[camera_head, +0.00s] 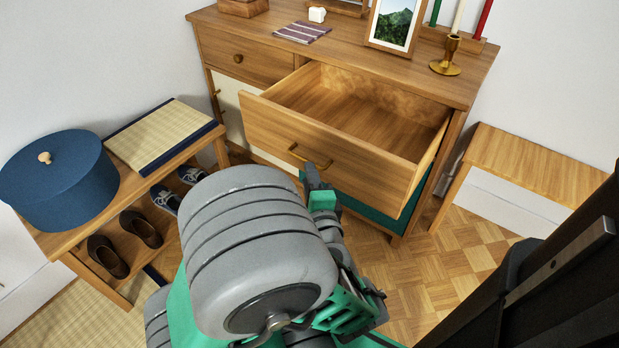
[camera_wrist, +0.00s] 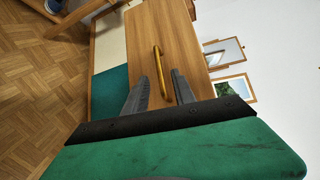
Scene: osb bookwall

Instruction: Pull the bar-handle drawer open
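The bar-handle drawer (camera_head: 318,152) stands pulled well out of the wooden dresser (camera_head: 455,85), and its inside looks empty. Its brass bar handle (camera_head: 296,157) is on the front panel; it also shows in the wrist view (camera_wrist: 160,70). My gripper (camera_wrist: 160,76) is open, with its two dark fingers spread apart. Near the handle, one finger appears on each side of the bar, with visible gaps and no clear contact. In the head view my gripper (camera_head: 314,176) is just in front of the drawer, partly hidden by my arm.
A low bench (camera_head: 75,228) with a blue round box (camera_head: 60,185) and shoes stands at left. A small wooden table (camera_head: 540,165) is at right. A picture frame (camera_head: 394,25) and candle holder (camera_head: 446,56) stand on the dresser. Parquet floor (camera_head: 450,270) shows at lower right.

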